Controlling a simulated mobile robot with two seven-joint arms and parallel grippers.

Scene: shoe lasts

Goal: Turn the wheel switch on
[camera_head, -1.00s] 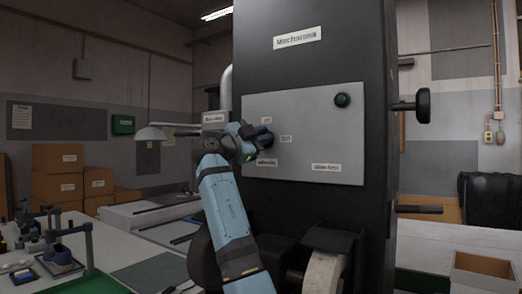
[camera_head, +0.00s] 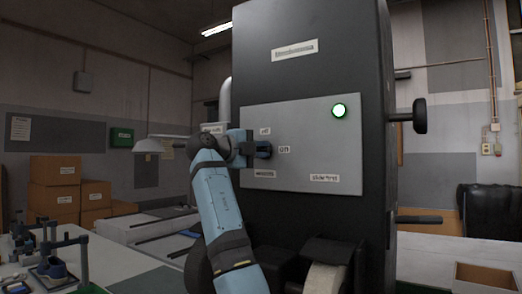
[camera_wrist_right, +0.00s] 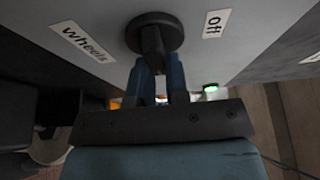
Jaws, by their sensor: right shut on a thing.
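The wheel switch is a dark round knob (camera_head: 267,149) on the grey control panel (camera_head: 300,175) of a tall black machine. Labels reading off and on stand beside it. My right gripper (camera_head: 254,149) reaches it from the left and is shut on its handle. In the right wrist view the knob (camera_wrist_right: 154,30) is a dark disc with a stem, and my right gripper's blue fingers (camera_wrist_right: 159,75) stand on both sides of it. A round lamp (camera_head: 339,111) at the panel's upper right glows green. My left gripper is out of view.
A black hand knob (camera_head: 419,116) on a shaft and a lower bar (camera_head: 420,219) stick out from the machine's right side. Cardboard boxes (camera_head: 55,185) stand at the left wall. An open box (camera_head: 486,276) lies at the lower right.

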